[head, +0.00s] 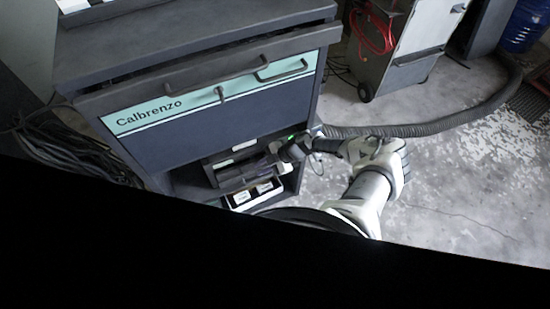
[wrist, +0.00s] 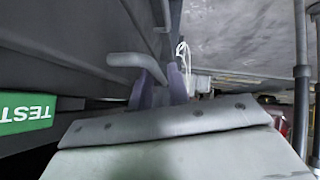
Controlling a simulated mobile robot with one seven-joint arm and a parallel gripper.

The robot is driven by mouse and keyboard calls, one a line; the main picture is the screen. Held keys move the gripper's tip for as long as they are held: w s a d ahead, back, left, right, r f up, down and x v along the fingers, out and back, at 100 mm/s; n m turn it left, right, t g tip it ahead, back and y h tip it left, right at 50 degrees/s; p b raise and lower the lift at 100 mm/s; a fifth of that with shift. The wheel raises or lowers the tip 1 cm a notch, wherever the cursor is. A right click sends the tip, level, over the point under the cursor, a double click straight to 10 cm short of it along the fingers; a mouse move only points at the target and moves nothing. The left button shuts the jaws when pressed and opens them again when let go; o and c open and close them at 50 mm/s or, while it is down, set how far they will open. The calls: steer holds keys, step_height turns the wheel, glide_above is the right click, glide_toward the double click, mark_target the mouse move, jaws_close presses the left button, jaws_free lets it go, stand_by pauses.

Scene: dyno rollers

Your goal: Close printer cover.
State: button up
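A dark printer-like unit (head: 238,164) sits in the open lower bay of the Calbrenzo cabinet. A dark flap-like part projects at its front, but I cannot tell clearly whether this is the cover or how far it stands open. My gripper (head: 277,149) is at the right side of this unit and hides part of it. In the wrist view, my gripper's purple-grey fingers (wrist: 160,90) are close to a grey bent bar (wrist: 135,62). I cannot tell whether they touch it or how wide they are apart.
The Calbrenzo cabinet (head: 170,135) has handles on its front above the bay. A white tray (head: 240,199) with small boxes lies below the unit. A green TEST label (wrist: 28,112) is at left in the wrist view. A hose (head: 430,126) crosses the floor; open floor lies right.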

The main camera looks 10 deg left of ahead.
steer(key=p+v, duration=0.1)
steer(key=v, duration=1.1)
steer(key=shift+o, duration=0.4)
steer(key=shift+d+r, duration=0.1)
steer(key=shift+r, duration=0.05)
